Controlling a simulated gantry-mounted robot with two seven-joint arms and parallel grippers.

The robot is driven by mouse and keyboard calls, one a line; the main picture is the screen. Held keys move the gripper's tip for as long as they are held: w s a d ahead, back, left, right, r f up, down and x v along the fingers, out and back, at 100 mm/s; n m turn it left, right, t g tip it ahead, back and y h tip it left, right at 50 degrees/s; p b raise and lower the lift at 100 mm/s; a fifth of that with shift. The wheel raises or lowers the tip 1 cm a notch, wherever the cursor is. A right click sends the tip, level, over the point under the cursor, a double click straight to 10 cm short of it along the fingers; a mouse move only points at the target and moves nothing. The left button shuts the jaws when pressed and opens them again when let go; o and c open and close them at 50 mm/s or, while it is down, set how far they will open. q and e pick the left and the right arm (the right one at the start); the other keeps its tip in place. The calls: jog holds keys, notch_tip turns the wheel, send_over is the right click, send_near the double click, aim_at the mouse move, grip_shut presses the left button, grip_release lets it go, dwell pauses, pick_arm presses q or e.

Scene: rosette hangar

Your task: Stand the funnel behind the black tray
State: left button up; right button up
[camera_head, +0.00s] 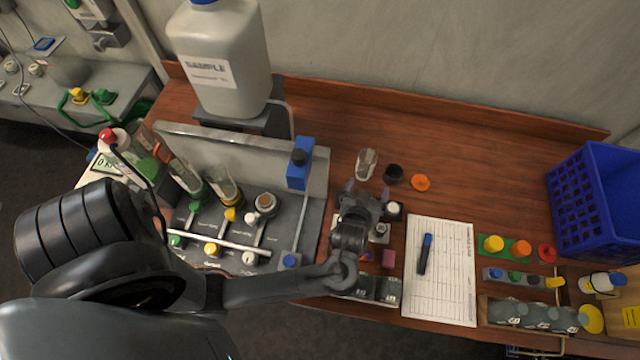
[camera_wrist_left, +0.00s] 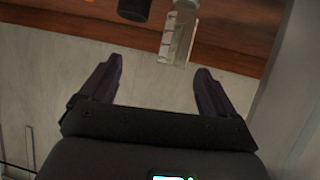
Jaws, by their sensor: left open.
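A clear, glass-like piece (camera_head: 366,163) stands on the wooden bench behind my left gripper; it may be the funnel, but I cannot tell its shape surely. In the left wrist view, the clear piece (camera_wrist_left: 177,36) is beyond the fingertips, apart from them. My left gripper (camera_head: 364,188) is open and empty, pointing toward the back wall. It also shows in the left wrist view (camera_wrist_left: 159,75). A dark tray (camera_head: 376,269) with small coloured items seems to lie beneath my left gripper and arm, largely hidden. My right gripper is not in view.
A black cup (camera_head: 393,174) and an orange round piece (camera_head: 420,183) sit right of the clear piece. A clipboard sheet with a marker (camera_head: 425,254) lies right of the tray. The back right bench is clear.

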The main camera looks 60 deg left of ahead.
pick_arm(q)
jog(key=s+d+r+m+g+h, duration=0.1)
jog(key=s+m+g+h, duration=0.2)
jog(key=s, duration=0.6)
jog(key=s+d+r+m+g+h, duration=0.1)
jog(key=s+d+m+g+h, duration=0.1)
jog(key=s+m, duration=0.4)
jog(key=s+g+h, duration=0.1)
jog(key=s+h, duration=0.1)
jog(key=s, duration=0.2)
jog(key=shift+s+d+m+g+h, duration=0.15)
jog(key=shift+s+m+g+h, duration=0.15)
jog(key=shift+g, duration=0.1)
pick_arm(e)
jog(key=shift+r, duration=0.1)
